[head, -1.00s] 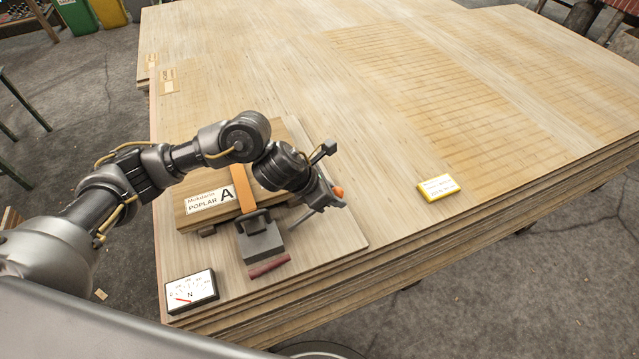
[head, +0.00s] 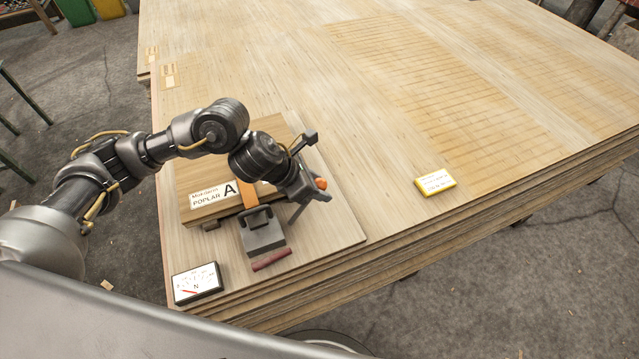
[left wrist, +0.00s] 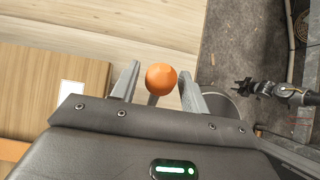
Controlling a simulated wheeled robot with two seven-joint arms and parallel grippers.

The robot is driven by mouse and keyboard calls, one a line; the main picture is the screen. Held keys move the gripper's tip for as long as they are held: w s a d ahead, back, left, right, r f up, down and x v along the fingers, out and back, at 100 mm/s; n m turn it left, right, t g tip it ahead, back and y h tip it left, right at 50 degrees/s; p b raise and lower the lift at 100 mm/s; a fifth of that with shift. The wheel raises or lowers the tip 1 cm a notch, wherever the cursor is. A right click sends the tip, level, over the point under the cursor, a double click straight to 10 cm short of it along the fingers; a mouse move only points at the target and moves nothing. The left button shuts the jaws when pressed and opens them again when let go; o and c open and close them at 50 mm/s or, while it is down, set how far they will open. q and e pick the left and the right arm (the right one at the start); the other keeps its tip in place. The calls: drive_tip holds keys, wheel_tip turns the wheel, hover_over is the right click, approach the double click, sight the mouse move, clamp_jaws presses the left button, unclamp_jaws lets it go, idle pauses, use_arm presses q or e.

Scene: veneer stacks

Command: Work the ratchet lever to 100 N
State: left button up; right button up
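The ratchet (head: 263,232) is a dark grey block with a black handle, set at the front of the bundle. Its lever's orange knob (head: 321,184) shows beside my left gripper (head: 312,197). In the left wrist view the knob (left wrist: 161,78) stands between the two fingers, which are apart with a gap on the left side; contact on the right is unclear. An orange strap (head: 247,194) crosses the veneer bundle marked POPLAR A (head: 280,132). The force gauge (head: 197,284) has a red needle at the left of its dial. My right gripper (left wrist: 252,88) is small in the left wrist view.
A red bar (head: 271,260) lies in front of the ratchet. A yellow-edged card or box (head: 435,183) lies to the right on the big veneer stack (head: 400,240). The stack top between them is clear. The stack's front edge runs close to my body.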

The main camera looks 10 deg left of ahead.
sight(301, 207)
use_arm(q)
drive_tip(key=shift+o, duration=0.7)
drive_tip(key=shift+r, duration=0.1)
drive_tip(key=shift+a+r, duration=0.1)
drive_tip(key=shift+r, duration=0.1)
drive_tip(key=p+v, duration=0.3)
drive_tip(key=v, duration=0.1)
drive_tip(key=shift+s+a+r, duration=0.1)
drive_tip(key=shift+s+r, duration=0.05)
drive_tip(key=shift+r, duration=0.15)
drive_tip(key=shift+p+v, duration=0.6)
drive_tip(key=shift+v, duration=0.3)
drive_tip(key=shift+s+f, duration=0.1)
drive_tip(key=shift+f, duration=0.05)
